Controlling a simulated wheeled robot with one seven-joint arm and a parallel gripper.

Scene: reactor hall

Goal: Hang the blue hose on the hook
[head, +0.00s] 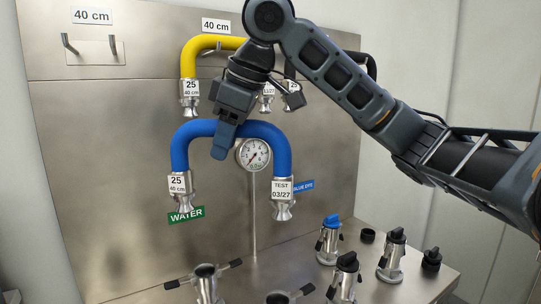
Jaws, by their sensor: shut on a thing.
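The blue hose (180,148) is an upside-down U with a metal coupling at each end. Its tags read "25 40 cm" and "TEST 03/27". My gripper (224,143) is shut on the top of its arch and holds it in front of the steel panel, with both couplings hanging down. A bare two-pronged hook (69,44) is at the upper left of the panel, under a "40 cm" label. A second "40 cm" label (216,26) is above a yellow hose (188,64) that hangs at the top middle, partly behind my arm.
A black hose (371,66) hangs partly hidden behind my arm. A pressure gauge (253,155) is behind the blue hose. Several valves and couplings, one with a blue cap (331,222), stand on the lower ledge. The panel's left side is clear.

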